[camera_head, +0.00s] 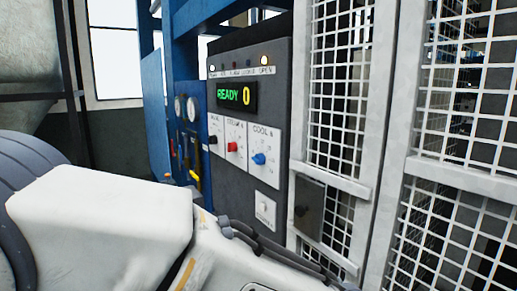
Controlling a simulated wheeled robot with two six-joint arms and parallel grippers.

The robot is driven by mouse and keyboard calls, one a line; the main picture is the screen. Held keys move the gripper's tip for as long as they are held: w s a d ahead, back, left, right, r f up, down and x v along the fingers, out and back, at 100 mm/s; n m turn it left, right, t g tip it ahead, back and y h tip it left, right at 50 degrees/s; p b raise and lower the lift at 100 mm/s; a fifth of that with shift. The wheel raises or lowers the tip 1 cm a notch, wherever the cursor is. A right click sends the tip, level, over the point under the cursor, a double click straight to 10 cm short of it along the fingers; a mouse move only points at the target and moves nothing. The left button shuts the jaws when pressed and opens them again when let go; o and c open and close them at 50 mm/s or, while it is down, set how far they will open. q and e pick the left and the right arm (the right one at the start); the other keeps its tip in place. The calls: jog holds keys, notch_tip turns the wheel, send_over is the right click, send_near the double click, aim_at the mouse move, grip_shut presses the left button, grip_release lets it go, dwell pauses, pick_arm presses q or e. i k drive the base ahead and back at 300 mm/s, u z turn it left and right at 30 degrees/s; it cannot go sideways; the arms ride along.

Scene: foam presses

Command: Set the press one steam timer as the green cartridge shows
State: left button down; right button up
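A dark control panel (262,181) stands in the middle of the view. Its display (236,97) reads "READY" in green and "0" in yellow. Below it is a row of white dial plates. The red knob (232,147) sits on the middle plate, which seems to read "STEAM". A black knob (213,140) is on the plate to its left and a blue knob (259,158) on the plate marked "COOL" to its right. My white arm links fill the lower left foreground. Neither gripper shows. No green cartridge is in view.
White mesh gates (393,110) stand right of the panel, with a dark latch box (309,207) on one. Blue frame posts with round gauges (180,107) and a yellow handle (196,178) are to its left. A smaller white plate (266,209) sits low on the panel.

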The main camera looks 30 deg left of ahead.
aim_at(232, 146)
jog(key=u, duration=0.55)
jog(key=k, duration=1.25)
jog(key=u, duration=1.4)
jog(key=i, duration=0.65)
jog(key=u, duration=0.35)
jog(key=i, duration=1.25)
jog(key=z, duration=1.25)
jog(key=i, duration=0.3)
jog(key=z, duration=0.3)
